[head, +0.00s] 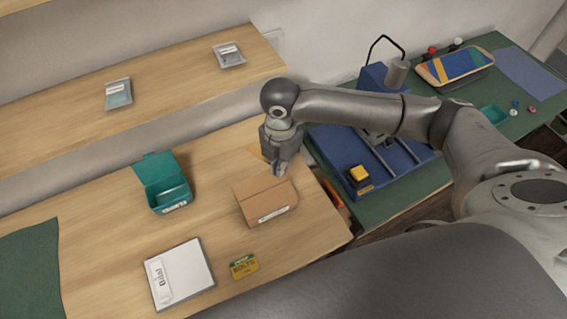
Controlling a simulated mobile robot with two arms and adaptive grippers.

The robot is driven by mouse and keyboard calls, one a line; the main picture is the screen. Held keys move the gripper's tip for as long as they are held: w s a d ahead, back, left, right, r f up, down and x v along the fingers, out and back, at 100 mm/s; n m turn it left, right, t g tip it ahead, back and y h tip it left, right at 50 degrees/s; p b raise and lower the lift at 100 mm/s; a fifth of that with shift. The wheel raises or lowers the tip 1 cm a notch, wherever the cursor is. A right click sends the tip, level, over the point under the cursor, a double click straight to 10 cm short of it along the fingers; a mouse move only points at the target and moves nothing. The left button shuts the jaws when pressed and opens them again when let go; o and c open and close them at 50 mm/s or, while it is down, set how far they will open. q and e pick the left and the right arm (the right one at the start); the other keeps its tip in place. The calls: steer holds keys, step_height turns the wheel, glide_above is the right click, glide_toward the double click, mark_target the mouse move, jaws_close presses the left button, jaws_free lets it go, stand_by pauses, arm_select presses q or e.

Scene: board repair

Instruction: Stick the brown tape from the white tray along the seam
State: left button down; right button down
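A brown cardboard box (262,200) with a white label on its front sits on the wooden bench, near its right end. My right gripper (279,172) points down at the box's back right top edge. It hides part of that edge, and I cannot tell whether it touches the box or holds anything. A small orange-brown patch (257,152) shows behind the box, left of the gripper; I cannot tell what it is. A flat white square piece (192,270) with a printed strip lies at the front. I cannot make out brown tape or the seam. My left gripper is out of view.
An open green box (164,184) stands left of the cardboard box. A yellow-green packet (243,266) lies in front. A blue fixture (340,150) with a yellow block (358,174) and a tray of coloured strips (455,65) are on the right table. The bench's left middle is clear.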

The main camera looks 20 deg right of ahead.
steer(key=n, duration=0.2)
steer(key=f+n+p, duration=0.1)
steer(key=n, duration=0.1)
steer(key=f+n+p, duration=0.1)
steer(key=n, duration=0.2)
steer(key=shift+w+d, duration=0.25)
steer(key=shift+w, duration=0.1)
steer(key=n, duration=0.1)
steer(key=f+n+p, duration=0.1)
steer(key=n, duration=0.1)
steer(key=shift+d+f, duration=0.1)
steer(key=shift+d, duration=0.05)
steer(key=n, duration=0.1)
steer(key=f+n, duration=0.1)
steer(key=shift+d+n, duration=0.15)
steer(key=shift+n, duration=0.25)
steer(key=b, duration=0.5)
glide_above(283, 187)
steer(key=shift+d+f, duration=0.15)
steer(key=shift+f, duration=3.15)
steer(key=shift+f, duration=0.25)
steer(key=c, duration=1.6)
jaws_free()
steer(key=shift+o, duration=0.2)
